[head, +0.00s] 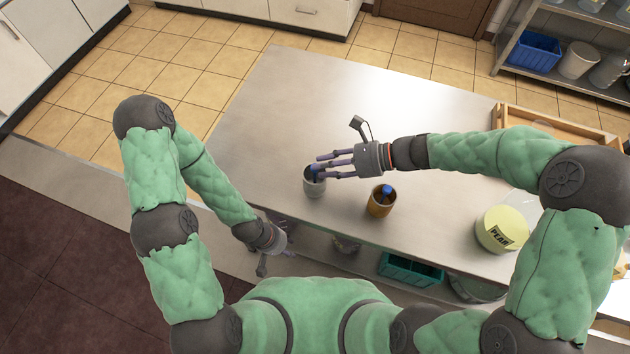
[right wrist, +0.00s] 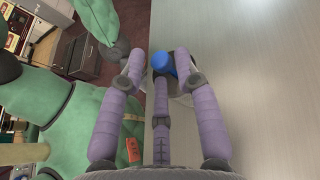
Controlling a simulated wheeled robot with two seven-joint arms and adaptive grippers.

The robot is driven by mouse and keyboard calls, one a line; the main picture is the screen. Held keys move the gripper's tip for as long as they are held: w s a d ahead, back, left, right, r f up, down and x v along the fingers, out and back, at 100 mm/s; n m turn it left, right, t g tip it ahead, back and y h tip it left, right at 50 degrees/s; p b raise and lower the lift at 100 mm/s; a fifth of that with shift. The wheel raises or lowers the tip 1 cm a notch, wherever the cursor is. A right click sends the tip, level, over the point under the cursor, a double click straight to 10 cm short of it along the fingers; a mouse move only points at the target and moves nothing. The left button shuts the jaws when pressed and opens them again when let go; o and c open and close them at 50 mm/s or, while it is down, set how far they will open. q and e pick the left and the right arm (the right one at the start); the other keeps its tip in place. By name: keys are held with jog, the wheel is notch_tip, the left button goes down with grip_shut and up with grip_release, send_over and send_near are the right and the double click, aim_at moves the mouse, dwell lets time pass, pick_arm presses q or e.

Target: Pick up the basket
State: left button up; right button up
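A teal basket-like crate (head: 410,270) sits below the steel counter's front edge, partly hidden by the counter. My left gripper (head: 288,243) hangs low beside the counter's front edge, left of the crate, with fingers apart and empty. My right gripper (head: 322,168) is over the counter at a grey cup (head: 314,187) with a blue-topped item in it. In the right wrist view the blue top (right wrist: 163,63) shows between the fingertips of my right gripper (right wrist: 160,75). I cannot tell whether the fingers touch it.
A yellow-lidded tub (head: 500,230) labelled PEAR is farther right. A wooden tray (head: 540,118) lies behind it. A blue bin (head: 533,52) sits on the back shelf.

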jog(key=shift+b+x, duration=0.35)
jog(key=shift+x, duration=1.2)
jog(key=c, duration=0.6)
jog(key=shift+r, duration=0.15)
